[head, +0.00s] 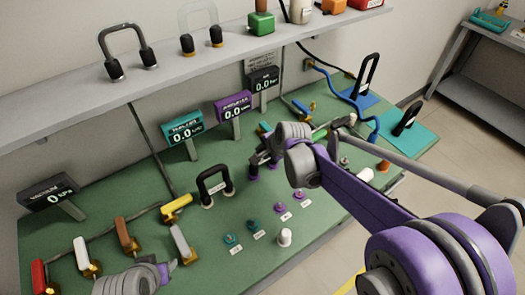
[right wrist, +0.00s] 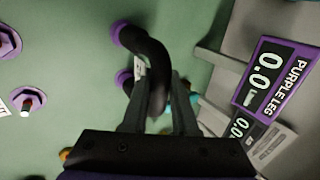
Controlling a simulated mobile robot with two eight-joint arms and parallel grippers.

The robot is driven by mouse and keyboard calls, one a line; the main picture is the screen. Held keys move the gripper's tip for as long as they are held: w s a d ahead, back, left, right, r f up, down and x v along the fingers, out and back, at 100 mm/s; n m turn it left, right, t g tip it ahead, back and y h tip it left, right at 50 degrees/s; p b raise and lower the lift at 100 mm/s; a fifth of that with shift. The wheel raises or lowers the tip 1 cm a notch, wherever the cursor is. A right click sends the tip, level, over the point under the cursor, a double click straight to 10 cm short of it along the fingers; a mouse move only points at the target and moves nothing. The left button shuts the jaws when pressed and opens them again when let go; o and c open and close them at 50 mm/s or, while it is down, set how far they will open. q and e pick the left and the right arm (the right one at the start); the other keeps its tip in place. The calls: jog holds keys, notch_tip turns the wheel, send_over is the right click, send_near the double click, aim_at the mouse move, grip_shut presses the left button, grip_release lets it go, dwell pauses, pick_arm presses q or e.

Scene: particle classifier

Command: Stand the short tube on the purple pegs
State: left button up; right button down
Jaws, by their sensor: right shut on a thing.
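The short tube (right wrist: 152,50), a black U-shaped tube with purple ends, is between the fingers of my right gripper (right wrist: 160,80), which is shut on it. Its purple ends point left in the right wrist view. In the head view my right gripper (head: 262,160) is over the board, behind the purple pegs, and much of the tube is hidden. One purple peg (head: 281,207) and another purple peg (head: 299,195) stand bare on the board; they also show at the left of the right wrist view (right wrist: 28,101). My left gripper (head: 168,268) is low at the front left; its jaw opening is unclear.
A black arch tube with white ends (head: 214,185) stands left of the purple pegs. Teal pegs (head: 231,239) and a white cap (head: 284,237) are in front. Coloured valve handles (head: 127,235) line the left. Gauge displays (head: 233,105) stand behind, below a shelf (head: 180,65).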

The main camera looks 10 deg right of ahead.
pick_arm(q)
jog(key=shift+s+f+b, duration=0.15)
jog(key=shift+f+b, duration=0.3)
jog(key=shift+f, duration=0.1)
pick_arm(e)
jog(key=shift+f, duration=0.7)
jog(key=c, duration=0.6)
grip_release()
jog(key=shift+r, duration=0.1)
pick_arm(q)
jog(key=shift+r+p, duration=0.45)
jog(key=shift+r, duration=0.05)
pick_arm(e)
jog(key=v, duration=1)
jog(key=shift+s+r, duration=0.15)
jog(key=shift+r, duration=0.1)
